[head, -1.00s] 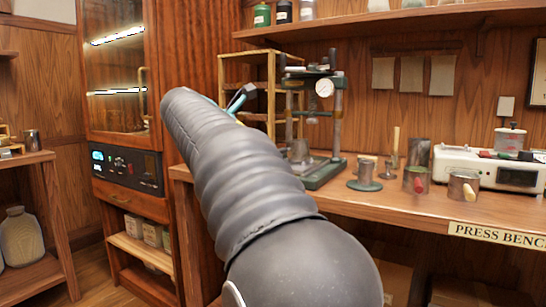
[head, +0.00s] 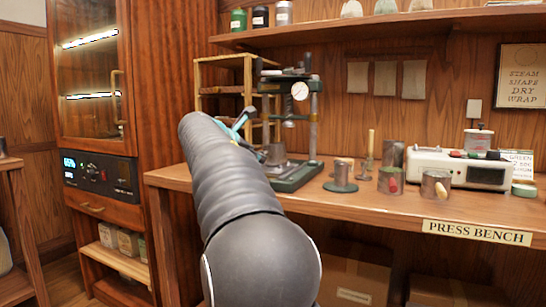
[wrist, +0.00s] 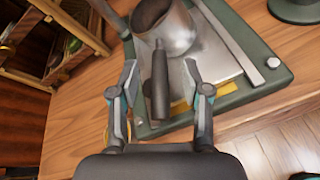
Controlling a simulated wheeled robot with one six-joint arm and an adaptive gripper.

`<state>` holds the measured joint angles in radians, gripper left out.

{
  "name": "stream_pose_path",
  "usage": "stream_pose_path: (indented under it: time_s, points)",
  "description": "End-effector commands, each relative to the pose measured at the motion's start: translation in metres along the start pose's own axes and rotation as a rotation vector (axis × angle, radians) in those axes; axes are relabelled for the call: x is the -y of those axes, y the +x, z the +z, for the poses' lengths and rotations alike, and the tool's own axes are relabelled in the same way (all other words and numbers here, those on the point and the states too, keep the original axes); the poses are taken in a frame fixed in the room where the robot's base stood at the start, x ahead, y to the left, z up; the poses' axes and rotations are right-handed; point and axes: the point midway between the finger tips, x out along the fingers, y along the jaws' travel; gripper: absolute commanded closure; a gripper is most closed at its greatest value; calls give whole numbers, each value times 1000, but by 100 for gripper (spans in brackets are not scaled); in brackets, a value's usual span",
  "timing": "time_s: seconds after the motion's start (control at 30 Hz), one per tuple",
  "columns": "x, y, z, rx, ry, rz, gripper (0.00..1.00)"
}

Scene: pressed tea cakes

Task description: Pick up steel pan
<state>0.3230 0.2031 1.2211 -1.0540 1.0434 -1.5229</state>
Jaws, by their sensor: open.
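The steel pan (wrist: 181,38) stands on the plate of the press in the wrist view, with its dark handle (wrist: 158,85) pointing toward me. In the head view the pan (head: 275,154) shows at the press base, just beyond my arm. My gripper (wrist: 161,72) is open, with one finger on each side of the handle. The handle lies between the fingers in the picture; I cannot tell how far below them it is. In the head view my gripper (head: 240,127) is mostly hidden behind my own arm.
The green-based press (head: 310,172) with a gauge stands around the pan on the wooden bench (head: 380,205). A wooden rack (head: 205,103) is behind to the left. Right of the press are several metal cups (head: 391,180) and a white device (head: 450,165).

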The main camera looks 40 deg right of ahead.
Motion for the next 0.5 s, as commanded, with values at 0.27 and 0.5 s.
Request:
stream_pose_path:
  time_s: [0.27, 0.5]
  points:
    - [0, 25, 0, 0, 0, 1, 53]
    - [0, 25, -1, 0, 0, 1, 78]
